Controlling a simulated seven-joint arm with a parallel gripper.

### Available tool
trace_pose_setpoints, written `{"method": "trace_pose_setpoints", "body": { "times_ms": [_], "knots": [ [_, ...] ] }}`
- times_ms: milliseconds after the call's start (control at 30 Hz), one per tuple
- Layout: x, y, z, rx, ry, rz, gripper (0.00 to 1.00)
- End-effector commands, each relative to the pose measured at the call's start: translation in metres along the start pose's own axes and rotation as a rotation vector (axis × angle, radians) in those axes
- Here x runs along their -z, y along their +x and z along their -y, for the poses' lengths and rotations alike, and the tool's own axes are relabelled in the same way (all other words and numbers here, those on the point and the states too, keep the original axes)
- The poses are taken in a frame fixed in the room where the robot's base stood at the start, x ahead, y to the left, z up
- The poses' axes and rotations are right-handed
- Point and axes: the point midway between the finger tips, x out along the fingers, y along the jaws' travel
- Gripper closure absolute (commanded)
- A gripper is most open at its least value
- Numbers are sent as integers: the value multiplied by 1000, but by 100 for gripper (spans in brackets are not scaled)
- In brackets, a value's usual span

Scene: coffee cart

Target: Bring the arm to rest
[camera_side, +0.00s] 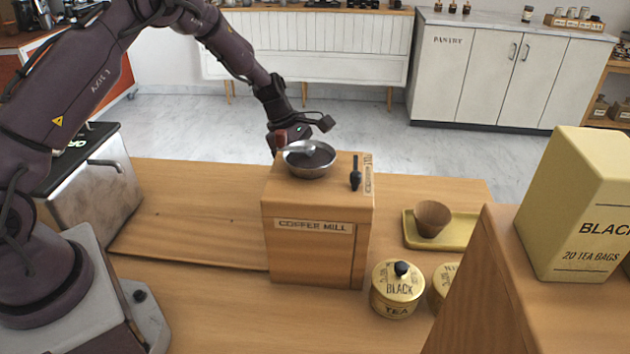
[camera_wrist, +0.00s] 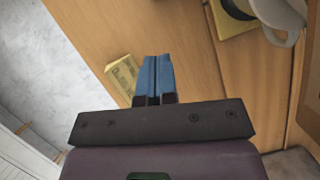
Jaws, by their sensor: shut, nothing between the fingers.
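My gripper shows in the wrist view with its two blue fingers (camera_wrist: 155,72) pressed together, shut and empty, above the wooden counter (camera_wrist: 195,60). In the side view my arm reaches across the back of the counter (camera_side: 190,190). My wrist is behind the coffee mill (camera_side: 310,250), and the fingertips are hidden by it. The mill is a wooden box with a metal bowl (camera_side: 310,165) on top and a small black handle (camera_side: 355,175) beside the bowl.
A tea bag box (camera_side: 580,215) is at right. The wrist view shows a pale packet (camera_wrist: 122,80) and a whitish handled vessel (camera_wrist: 285,15).

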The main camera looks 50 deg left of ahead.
Motion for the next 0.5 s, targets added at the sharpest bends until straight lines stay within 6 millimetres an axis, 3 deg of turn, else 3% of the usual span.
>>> {"method": "trace_pose_setpoints", "body": {
  "times_ms": [133,367,500],
  "knots": [
    [-1,-29,0,-3,1,1,100],
    [-2,-52,1,-2,13,0,100],
    [-18,-80,14,-18,145,-4,100]
  ]
}}
